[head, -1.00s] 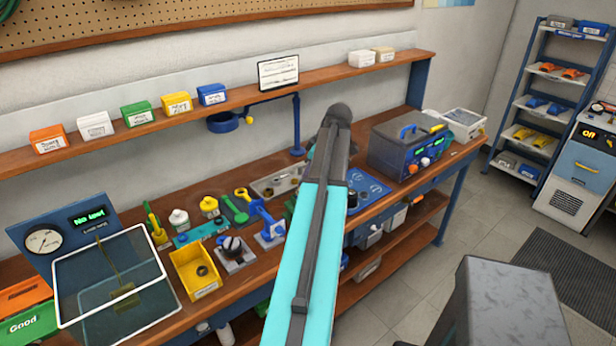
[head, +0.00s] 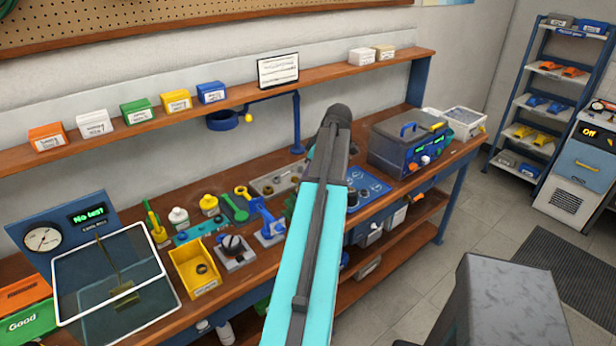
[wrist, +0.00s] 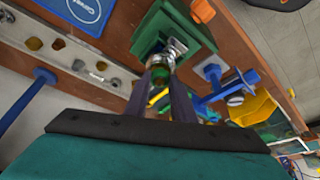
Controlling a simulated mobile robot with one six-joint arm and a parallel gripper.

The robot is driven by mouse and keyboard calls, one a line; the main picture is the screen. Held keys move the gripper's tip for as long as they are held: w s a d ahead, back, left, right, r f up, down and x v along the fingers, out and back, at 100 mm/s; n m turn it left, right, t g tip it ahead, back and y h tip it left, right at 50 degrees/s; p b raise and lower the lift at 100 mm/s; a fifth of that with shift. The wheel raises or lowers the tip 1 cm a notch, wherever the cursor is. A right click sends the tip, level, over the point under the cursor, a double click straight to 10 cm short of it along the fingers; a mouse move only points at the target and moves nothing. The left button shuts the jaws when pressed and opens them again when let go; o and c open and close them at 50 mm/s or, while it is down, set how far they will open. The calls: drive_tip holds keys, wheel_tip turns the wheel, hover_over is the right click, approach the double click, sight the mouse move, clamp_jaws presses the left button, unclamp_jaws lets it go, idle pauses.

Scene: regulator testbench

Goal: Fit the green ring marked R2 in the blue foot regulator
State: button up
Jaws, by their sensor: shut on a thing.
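My gripper (wrist: 160,82) is shut in the wrist view, with a small part between its fingertips. A bit of green shows there, which looks like the green ring; no R2 mark can be read. Just past the fingertips is a shiny metal regulator body (wrist: 176,48) at a green holder (wrist: 150,35) on the bench. Whether the held part touches the body, I cannot tell. The regulator's foot and its colour are hidden. In the head view my own arm covers the gripper and most of this spot.
A blue clamp stand (wrist: 212,80) and a yellow bin (wrist: 255,108) stand close by to the right. A grey plate with several rings (wrist: 62,48) lies to the left. In the head view the grey test box (head: 405,150) stands right of my arm.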

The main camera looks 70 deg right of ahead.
drive_tip(key=shift+f, duration=0.45)
idle(0.5)
drive_tip(key=o, duration=1.6)
drive_tip(key=shift+c, duration=0.2)
drive_tip(key=shift+r, duration=0.1)
wheel_tip(320, 180, up, 8)
drive_tip(key=p, duration=0.3)
drive_tip(key=shift+p, duration=0.3)
idle(0.9)
